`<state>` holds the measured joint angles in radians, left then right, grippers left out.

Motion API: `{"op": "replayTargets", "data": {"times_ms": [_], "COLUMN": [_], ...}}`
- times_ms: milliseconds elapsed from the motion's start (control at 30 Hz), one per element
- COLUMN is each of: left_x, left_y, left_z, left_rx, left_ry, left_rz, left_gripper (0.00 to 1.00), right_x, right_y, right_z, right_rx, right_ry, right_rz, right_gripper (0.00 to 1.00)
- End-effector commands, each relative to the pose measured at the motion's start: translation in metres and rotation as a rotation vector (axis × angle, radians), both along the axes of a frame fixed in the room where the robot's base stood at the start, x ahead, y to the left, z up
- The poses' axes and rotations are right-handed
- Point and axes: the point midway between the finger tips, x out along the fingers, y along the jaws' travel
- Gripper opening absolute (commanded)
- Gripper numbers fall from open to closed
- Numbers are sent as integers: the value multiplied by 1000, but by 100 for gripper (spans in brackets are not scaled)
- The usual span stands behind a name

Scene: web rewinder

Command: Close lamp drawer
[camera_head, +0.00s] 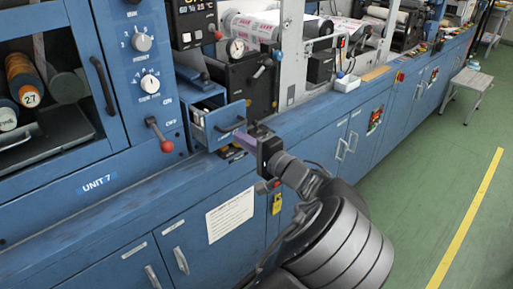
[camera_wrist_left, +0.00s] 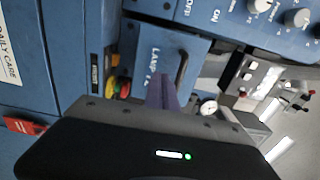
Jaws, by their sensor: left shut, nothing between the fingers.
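The lamp drawer (camera_head: 222,130) is a small blue drawer in the blue machine. It stands pulled out, and its open top shows pale contents inside. In the left wrist view its front (camera_wrist_left: 150,60) carries a partly hidden "LAMP" label and a dark bar handle (camera_wrist_left: 182,68). My left gripper (camera_head: 241,143) is shut and empty, its purple fingers just in front of and below the drawer front. In the wrist view the fingertips (camera_wrist_left: 163,80) overlap the lower part of the drawer front; I cannot tell whether they touch. My right gripper is not in view.
A red-knobbed lever (camera_head: 166,146) sticks out left of the drawer. A gauge (camera_head: 236,48) and rollers are above. Blue cabinet doors with handles lie below the ledge. Green floor (camera_head: 430,180) is open at the right, with a grey step stool (camera_head: 468,85).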

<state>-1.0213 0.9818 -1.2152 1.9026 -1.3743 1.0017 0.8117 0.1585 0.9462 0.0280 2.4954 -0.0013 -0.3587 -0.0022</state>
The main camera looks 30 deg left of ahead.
Motion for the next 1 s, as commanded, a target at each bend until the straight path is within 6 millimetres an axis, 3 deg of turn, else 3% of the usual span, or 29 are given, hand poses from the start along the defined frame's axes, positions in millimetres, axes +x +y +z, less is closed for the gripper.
{"op": "replayTargets", "data": {"times_ms": [200, 733, 1000], "left_x": [8, 11, 27], "left_y": [25, 36, 92], "left_z": [1, -1, -5], "left_rx": [0, -2, -1], "left_ry": [0, -2, -3], "left_rz": [0, 1, 5], "left_gripper": [0, 0, 0], "right_x": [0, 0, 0], "right_y": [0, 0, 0], "right_z": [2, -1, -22], "right_rx": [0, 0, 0], "right_ry": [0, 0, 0], "right_rz": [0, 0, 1], "right_gripper": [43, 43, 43]}}
